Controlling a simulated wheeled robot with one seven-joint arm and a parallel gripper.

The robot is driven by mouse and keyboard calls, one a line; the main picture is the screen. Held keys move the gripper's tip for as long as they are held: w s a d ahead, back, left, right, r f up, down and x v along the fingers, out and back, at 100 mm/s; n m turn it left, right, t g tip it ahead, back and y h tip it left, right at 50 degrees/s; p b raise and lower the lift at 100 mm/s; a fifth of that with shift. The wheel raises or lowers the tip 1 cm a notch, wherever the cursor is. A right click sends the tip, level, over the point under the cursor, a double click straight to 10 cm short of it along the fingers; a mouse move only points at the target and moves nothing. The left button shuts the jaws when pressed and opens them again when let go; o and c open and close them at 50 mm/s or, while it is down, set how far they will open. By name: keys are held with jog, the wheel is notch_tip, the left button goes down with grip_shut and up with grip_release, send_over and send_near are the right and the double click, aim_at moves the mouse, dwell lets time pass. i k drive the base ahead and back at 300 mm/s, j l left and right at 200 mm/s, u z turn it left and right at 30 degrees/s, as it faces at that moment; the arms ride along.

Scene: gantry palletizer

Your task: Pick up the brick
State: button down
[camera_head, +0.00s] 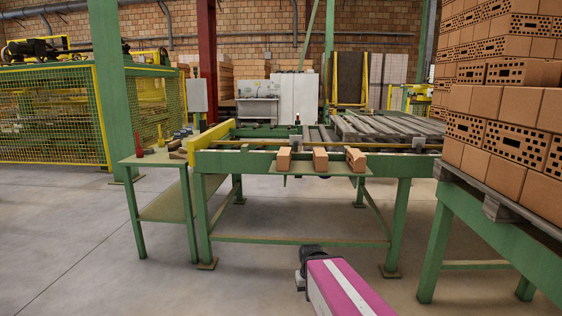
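Three orange-brown bricks rest in a row on a small shelf at the front of the green steel roller frame: a left brick (283,159), a middle brick (320,159) and a right brick (355,159). They stand apart from each other. Which one is the task's brick cannot be told. My pink and white arm reaches in from the bottom edge, low in front of the frame. Its dark end is well below and apart from the bricks. No fingers can be made out, so whether my gripper is open or shut does not show.
The green roller frame (290,240) has legs and a low crossbar ahead. A pallet stack of bricks (500,125) stands on a green stand at right. A green side table (150,160) at left holds a red cone-shaped item (138,145) and small tools. The floor at left is clear.

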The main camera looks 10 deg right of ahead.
aim_at(283, 156)
jog(key=z, duration=0.55)
jog(key=j+z, duration=0.45)
jog(key=i+j+z, duration=0.1)
jog(key=j+z, duration=0.6)
jog(key=z, duration=0.15)
jog(key=k+j+z, duration=0.15)
jog(key=j+z, duration=0.3)
